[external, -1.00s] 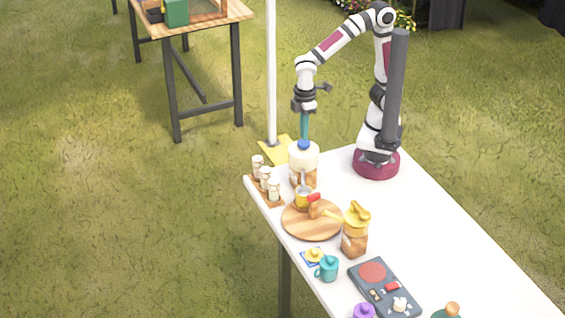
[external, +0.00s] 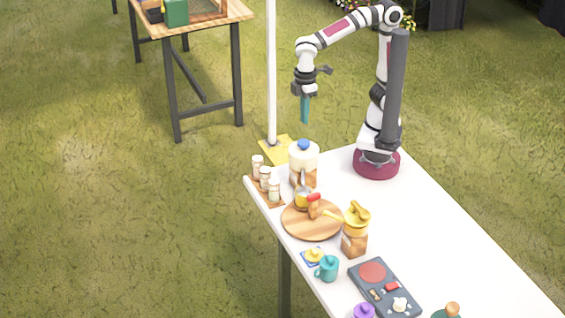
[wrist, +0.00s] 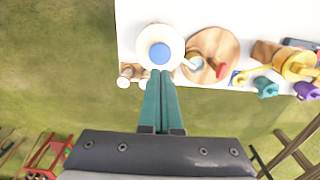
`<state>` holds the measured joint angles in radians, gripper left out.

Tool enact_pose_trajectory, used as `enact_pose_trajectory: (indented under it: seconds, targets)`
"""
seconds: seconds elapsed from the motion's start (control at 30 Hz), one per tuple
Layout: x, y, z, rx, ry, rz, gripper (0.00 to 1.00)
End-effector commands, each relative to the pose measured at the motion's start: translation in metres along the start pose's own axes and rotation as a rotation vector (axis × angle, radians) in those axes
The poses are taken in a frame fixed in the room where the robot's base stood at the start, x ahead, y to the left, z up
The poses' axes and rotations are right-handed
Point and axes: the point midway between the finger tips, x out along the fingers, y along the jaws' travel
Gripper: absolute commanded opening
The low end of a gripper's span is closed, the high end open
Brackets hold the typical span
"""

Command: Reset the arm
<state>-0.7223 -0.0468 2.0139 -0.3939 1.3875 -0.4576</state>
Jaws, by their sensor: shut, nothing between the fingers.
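My gripper (external: 305,108) hangs in the air above the far left end of the white table, with its teal fingers pointing down. Its fingers are together and hold nothing; they also show closed in the wrist view (wrist: 161,74). Below it stands a jar with a blue knob (external: 303,165), apart from the fingertips. In the wrist view the jar's white lid with the blue knob (wrist: 160,53) lies just beyond the fingertips.
Several small shakers (external: 265,178) stand left of the jar on a wooden tray. The table's right side is bare. A white pole (external: 271,80) rises behind.

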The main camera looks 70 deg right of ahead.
Motion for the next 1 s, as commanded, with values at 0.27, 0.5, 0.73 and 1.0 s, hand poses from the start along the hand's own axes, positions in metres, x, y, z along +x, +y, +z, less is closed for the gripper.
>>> enact_pose_trajectory:
  seconds: [0.27, 0.5, 0.73, 1.0]
  targets:
    - [-0.001, 0.004, 0.004, 0.026, -0.001, -0.003, 0.0]
    - [0.015, 0.056, 0.12, 0.825, 0.001, -0.105, 0.0]
    - [0.037, 0.049, 0.171, 1.272, 0.003, -0.171, 0.0]
    - [0.037, 0.048, 0.171, 1.27, 0.002, -0.171, 0.0]
